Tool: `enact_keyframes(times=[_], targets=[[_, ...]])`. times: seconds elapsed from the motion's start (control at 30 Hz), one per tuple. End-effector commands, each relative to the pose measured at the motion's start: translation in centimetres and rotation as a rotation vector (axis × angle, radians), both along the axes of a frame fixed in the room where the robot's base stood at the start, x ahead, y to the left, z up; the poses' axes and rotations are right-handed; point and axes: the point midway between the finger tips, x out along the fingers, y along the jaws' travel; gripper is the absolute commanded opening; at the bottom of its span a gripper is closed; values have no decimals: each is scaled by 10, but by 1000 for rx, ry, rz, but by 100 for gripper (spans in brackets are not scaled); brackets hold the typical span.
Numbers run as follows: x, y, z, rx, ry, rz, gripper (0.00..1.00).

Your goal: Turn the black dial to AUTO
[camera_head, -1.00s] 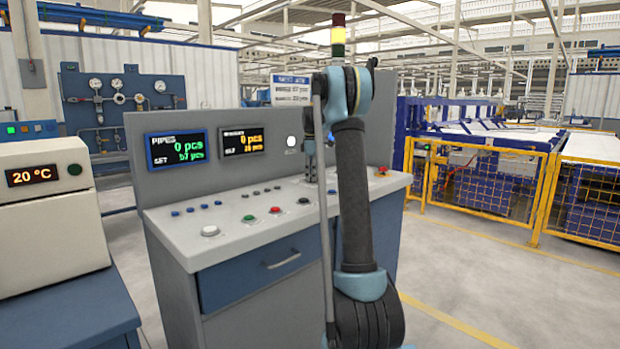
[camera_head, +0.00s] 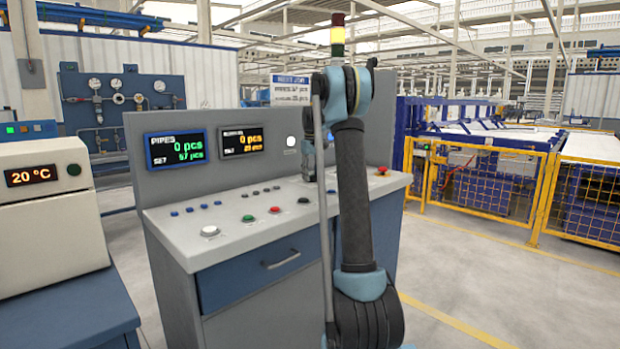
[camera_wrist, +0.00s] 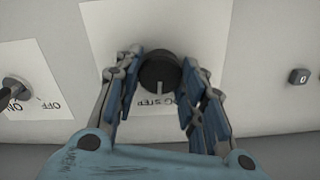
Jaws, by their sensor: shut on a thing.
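The black dial (camera_wrist: 159,72) shows in the wrist view on a white label plate (camera_wrist: 205,20). My gripper (camera_wrist: 162,92) has one blue-padded finger on each side of the dial and is shut on it. A pale pointer line on the dial points down toward the lettering on the plate, of which "STEP" can be read. The rest of the lettering is hidden behind my fingers, and no AUTO mark shows. In the head view my arm hides the dial and most of the gripper.
In the head view the console (camera_head: 255,235) carries several buttons, a PIPES display (camera_head: 177,149) and a red button (camera_head: 382,170).

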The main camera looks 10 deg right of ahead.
Motion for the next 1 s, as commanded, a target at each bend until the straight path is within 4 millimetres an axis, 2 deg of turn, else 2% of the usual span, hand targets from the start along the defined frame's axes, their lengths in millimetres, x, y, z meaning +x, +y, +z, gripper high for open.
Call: enact_keyframes(times=[0.7, 1.0], targets=[[-1, -1, 0, -3, 2, -674, 13], [-1, 0, 0, -3, 1, -891, 13]])
